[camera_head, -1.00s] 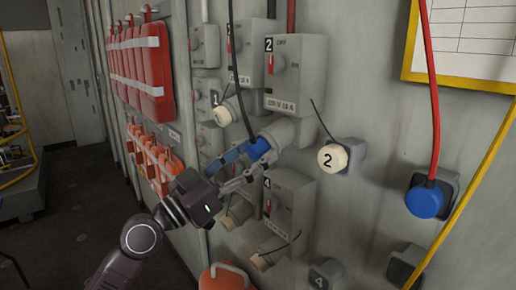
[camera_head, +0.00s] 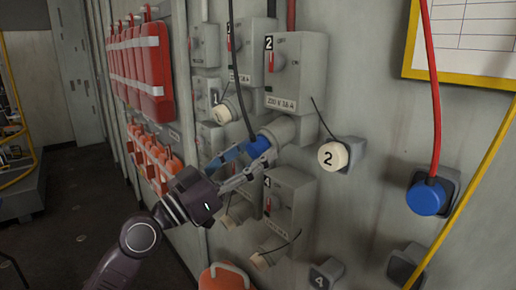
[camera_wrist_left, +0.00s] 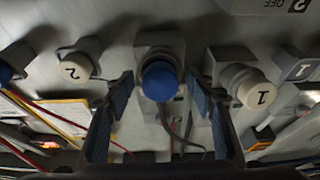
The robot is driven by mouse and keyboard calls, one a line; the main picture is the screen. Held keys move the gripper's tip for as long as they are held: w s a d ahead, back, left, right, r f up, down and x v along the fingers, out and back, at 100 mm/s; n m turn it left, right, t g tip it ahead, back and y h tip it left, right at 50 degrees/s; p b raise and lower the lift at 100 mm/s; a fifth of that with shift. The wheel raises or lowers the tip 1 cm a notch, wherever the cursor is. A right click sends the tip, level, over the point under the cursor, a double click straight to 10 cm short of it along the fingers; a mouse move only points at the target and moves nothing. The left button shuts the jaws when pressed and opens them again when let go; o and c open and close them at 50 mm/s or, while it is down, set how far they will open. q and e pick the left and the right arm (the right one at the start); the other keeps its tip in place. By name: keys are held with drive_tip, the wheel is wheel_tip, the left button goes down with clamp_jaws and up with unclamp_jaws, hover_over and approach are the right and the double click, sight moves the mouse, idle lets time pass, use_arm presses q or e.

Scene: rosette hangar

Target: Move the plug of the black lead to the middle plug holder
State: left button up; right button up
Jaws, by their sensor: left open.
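The blue plug (camera_head: 257,146) of the black lead (camera_head: 240,85) sits in the grey socket under the switch box marked 2 (camera_head: 296,75). My left gripper (camera_head: 246,165) is open, with its fingers close to this plug. In the left wrist view the blue plug (camera_wrist_left: 160,80) shows between the two open fingers (camera_wrist_left: 160,92), with a gap on each side. Grey holders are on the wall to the right: one bears a cream cap marked 2 (camera_head: 333,155), one the blue plug of the red lead (camera_head: 426,197). A lower one (camera_head: 405,265) looks empty. I cannot tell which is the middle holder. My right gripper is not in view.
A cream cap marked 1 (camera_head: 221,113) is left of the plug; it also shows in the left wrist view (camera_wrist_left: 253,92). The switch box marked 4 (camera_head: 288,198) is below. A yellow lead (camera_head: 470,190) crosses the right side. Red packs (camera_head: 150,70) hang at left.

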sight(252, 154)
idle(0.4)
use_arm(q)
drive_tip(key=shift+b, duration=0.35)
clamp_jaws()
drive_tip(key=shift+a+f+b, duration=0.1)
drive_tip(key=shift+f+b, duration=0.15)
drive_tip(key=shift+b, duration=0.05)
drive_tip(key=shift+s+a+b, duration=0.35)
drive_tip(key=shift+s+a, duration=0.2)
drive_tip(key=shift+a, duration=0.15)
drive_tip(key=shift+s+a+f+b, duration=0.25)
drive_tip(key=shift+a+f+b, duration=0.1)
drive_tip(key=shift+b, duration=0.1)
drive_tip(key=shift+b+v, duration=1)
drive_tip(key=shift+v, duration=0.5)
drive_tip(key=shift+r, duration=0.1)
